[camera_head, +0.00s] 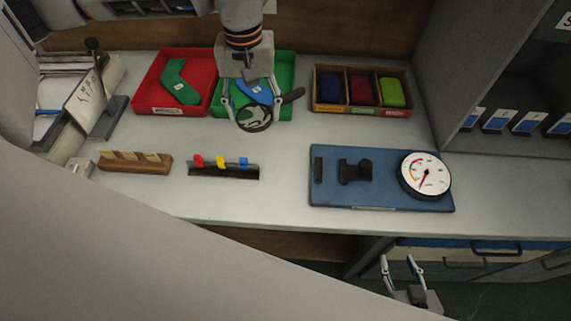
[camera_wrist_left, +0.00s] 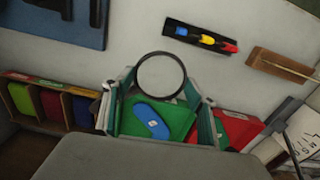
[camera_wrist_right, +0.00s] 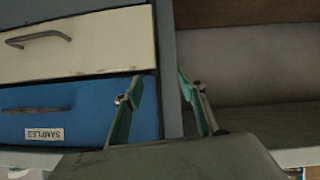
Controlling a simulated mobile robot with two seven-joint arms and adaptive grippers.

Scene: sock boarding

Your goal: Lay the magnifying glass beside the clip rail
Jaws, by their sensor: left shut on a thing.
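The magnifying glass (camera_head: 254,118) has a round dark-rimmed lens and a dark handle. My left gripper (camera_head: 248,108) is shut on it and holds it over the front of the green tray. In the left wrist view, the lens (camera_wrist_left: 161,74) shows beyond the fingers; the grip itself is hidden. The clip rail (camera_head: 223,172) is a black strip with red, yellow and blue clips, lying on the counter nearer than the left gripper. It also shows in the left wrist view (camera_wrist_left: 200,40). My right gripper (camera_head: 405,275) is open and empty, below the counter's front edge.
A red tray (camera_head: 149,104) and a green tray (camera_head: 285,68) stand at the back, beside a divided box (camera_head: 361,111). A wooden block (camera_head: 134,163) is left of the rail. A blue board (camera_head: 385,202) with a gauge (camera_head: 425,175) lies right. Counter around the rail is clear.

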